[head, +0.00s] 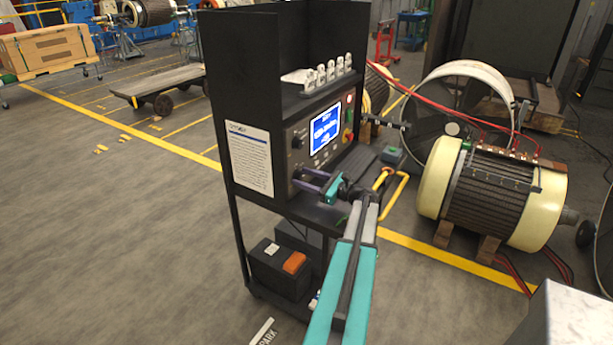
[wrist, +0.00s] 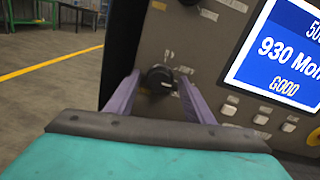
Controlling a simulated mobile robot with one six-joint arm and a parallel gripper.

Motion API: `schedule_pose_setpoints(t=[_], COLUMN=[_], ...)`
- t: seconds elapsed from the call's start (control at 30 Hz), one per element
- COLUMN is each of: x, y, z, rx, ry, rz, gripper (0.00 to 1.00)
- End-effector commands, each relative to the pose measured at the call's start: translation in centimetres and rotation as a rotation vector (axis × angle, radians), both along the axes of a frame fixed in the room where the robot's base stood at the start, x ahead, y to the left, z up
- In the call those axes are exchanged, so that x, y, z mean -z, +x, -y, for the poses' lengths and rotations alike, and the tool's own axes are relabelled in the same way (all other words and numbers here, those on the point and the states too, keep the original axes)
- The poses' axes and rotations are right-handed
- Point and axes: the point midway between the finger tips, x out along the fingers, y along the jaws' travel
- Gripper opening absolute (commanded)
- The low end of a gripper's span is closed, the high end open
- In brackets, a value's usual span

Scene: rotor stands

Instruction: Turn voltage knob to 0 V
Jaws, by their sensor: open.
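A black round knob (wrist: 160,80) is on the dark instrument panel in the wrist view, with small labels around it that I cannot read. My gripper (wrist: 159,76) is open, its two purple fingers on either side of this knob; I cannot tell whether they touch it. In the head view my gripper (head: 298,176) is at the lower left of the panel and hides the lower knob. A second black knob (head: 297,142) sits higher on the panel and is cut off at the top of the wrist view (wrist: 189,2). I cannot read which is the voltage knob.
The blue screen (head: 326,129) is right of the knobs and shows "GOOD" in the wrist view. Small buttons (wrist: 262,119) sit below it. The panel is on a black cart (head: 243,240). A motor (head: 490,195) with red cables stands right; open floor (head: 120,230) lies left.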

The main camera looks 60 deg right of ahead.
Motion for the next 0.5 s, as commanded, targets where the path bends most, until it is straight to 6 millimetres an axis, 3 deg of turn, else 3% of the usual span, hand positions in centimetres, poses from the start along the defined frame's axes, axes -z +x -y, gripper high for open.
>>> schedule_pose_setpoints(t=[0.23,0.5], x=[0.02,0.02], y=[0.08,0.11], z=[-0.03,-0.05], rx=[0.000,-0.001], ry=[0.000,0.000], rz=[0.000,0.000], gripper=[0.48,0.07])
